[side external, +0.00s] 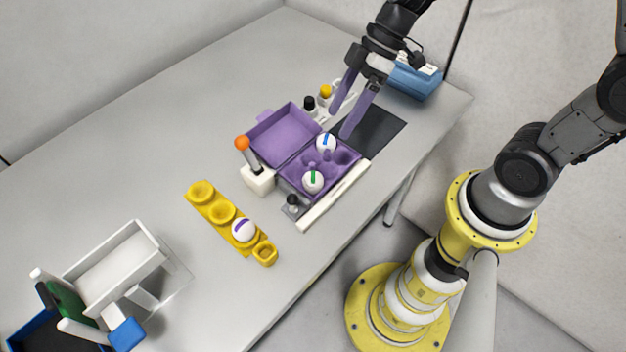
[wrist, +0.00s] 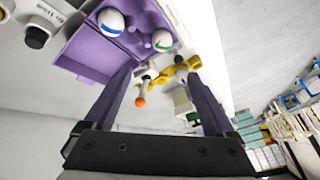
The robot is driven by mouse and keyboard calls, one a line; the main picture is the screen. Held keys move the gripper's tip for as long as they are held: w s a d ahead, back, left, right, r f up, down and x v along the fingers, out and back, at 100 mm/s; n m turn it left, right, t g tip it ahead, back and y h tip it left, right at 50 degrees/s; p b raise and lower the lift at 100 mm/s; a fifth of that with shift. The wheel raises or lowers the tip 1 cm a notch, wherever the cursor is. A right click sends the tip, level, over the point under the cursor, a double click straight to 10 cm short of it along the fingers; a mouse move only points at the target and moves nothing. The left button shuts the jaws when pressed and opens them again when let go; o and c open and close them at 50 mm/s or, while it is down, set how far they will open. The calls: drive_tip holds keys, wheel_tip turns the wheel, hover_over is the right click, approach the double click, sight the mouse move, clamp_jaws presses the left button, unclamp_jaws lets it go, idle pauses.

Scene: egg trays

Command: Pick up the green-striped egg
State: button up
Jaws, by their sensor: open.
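The green-striped egg (side external: 313,182) is white with a green band and sits in a cup of the purple egg tray (side external: 345,176), at the end nearer the yellow holder. It also shows in the wrist view (wrist: 162,40), beyond the fingers. A blue-striped egg (side external: 326,143) sits in another cup of the same tray and shows at the upper left of the wrist view (wrist: 110,22). My gripper (side external: 341,124) has two purple fingers, spread apart with nothing between them. It hangs above the table, up and to the right of the green-striped egg, beside the blue-striped egg.
A joystick with an orange ball (side external: 242,143) stands left of the purple tray. A yellow holder (side external: 222,212) carries a purple-striped egg (side external: 244,230). A white bar (side external: 335,196) lies along the tray's front. Black and yellow knobs stand behind it. The far left tabletop is clear.

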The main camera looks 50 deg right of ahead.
approach(316, 173)
drive_tip(key=x, duration=0.5)
drive_tip(key=shift+w+a+r, duration=0.1)
drive_tip(key=shift+w+r, duration=0.05)
drive_tip(key=shift+w, duration=0.2)
drive_tip(key=x, duration=0.4)
drive_tip(key=shift+s, duration=0.35)
drive_tip(key=shift+w+a+f, duration=0.1)
drive_tip(key=shift+f, duration=0.55)
drive_tip(key=c, duration=0.9)
drive_tip(key=shift+r, duration=0.1)
